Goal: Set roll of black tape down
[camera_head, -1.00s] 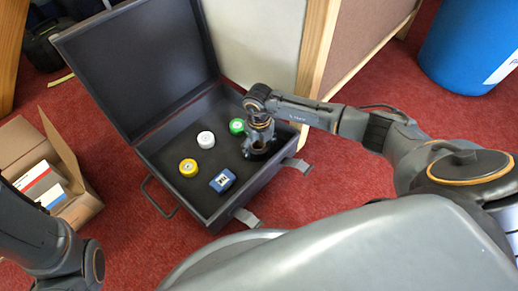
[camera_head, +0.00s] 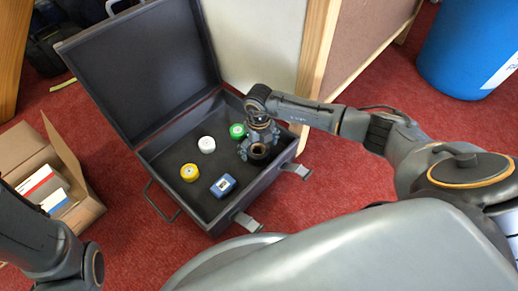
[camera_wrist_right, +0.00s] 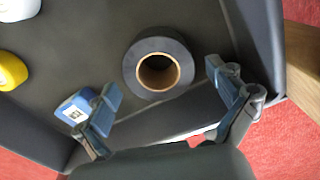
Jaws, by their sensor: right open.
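The roll of black tape (camera_head: 259,153) has a brown core and lies flat on the floor of the open dark case (camera_head: 168,137), near its right side. It also shows in the right wrist view (camera_wrist_right: 158,42), lying between and a little beyond the fingertips. My right gripper (camera_head: 261,139) is over the roll in the case. In the right wrist view its two fingers (camera_wrist_right: 163,84) are spread, with a visible gap on each side of the roll. The roll is apart from the case walls. Of my left arm only links show at the lower left; its gripper is out of view.
The raised lid (camera_head: 140,65) stands at the back. A cardboard box (camera_head: 84,207) is at left, a blue bin (camera_head: 467,50) at right.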

